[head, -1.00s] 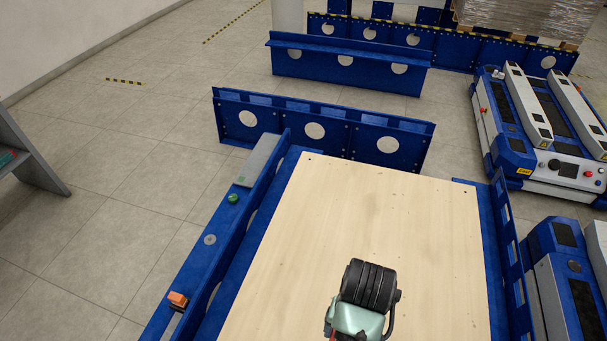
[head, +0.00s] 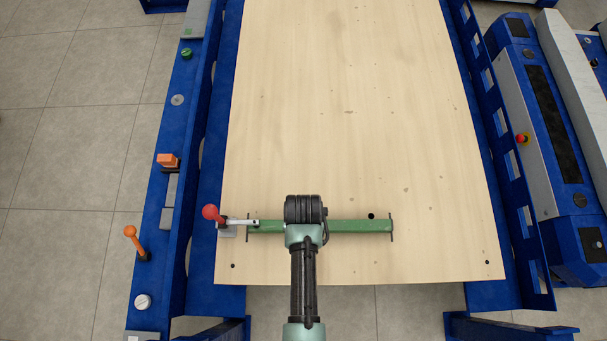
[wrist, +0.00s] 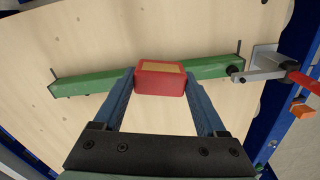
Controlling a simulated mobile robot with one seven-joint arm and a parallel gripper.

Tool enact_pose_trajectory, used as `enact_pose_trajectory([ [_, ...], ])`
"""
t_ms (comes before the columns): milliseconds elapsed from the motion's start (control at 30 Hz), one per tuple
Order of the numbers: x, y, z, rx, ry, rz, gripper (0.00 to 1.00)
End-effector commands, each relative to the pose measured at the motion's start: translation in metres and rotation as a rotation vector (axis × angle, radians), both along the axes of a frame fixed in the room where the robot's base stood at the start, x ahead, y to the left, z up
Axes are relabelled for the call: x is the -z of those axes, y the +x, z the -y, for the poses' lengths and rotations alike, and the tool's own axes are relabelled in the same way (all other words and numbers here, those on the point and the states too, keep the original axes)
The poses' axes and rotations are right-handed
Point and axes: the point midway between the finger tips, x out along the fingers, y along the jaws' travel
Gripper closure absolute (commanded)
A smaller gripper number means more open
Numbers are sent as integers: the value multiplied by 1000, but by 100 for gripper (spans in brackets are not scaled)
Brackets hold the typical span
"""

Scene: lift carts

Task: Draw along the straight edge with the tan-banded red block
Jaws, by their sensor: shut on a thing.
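The red block with a tan band on its top (wrist: 160,80) sits between the two fingers of my gripper (wrist: 160,88) in the wrist view, and the fingers are shut on it. The green straight edge (wrist: 90,84) lies across the wooden board just beyond the block in that view. I cannot tell whether block and bar touch. In the head view the straight edge (head: 358,226) runs left to right near the board's front end. My gripper is hidden there under my dark wrist, which covers the bar's middle, and the block is hidden too.
A clamp with a red knob (head: 211,212) stands at the bar's left end. The wooden board (head: 350,130) is bare beyond the bar. Blue rails flank it; the left one carries orange handles (head: 131,232) and knobs. A lift cart (head: 545,120) stands at the right.

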Motion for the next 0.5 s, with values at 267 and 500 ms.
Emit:
enact_pose_trajectory([
  [267,19,0,0,1,0,0,90],
  [500,45,0,0,0,0,1,90],
])
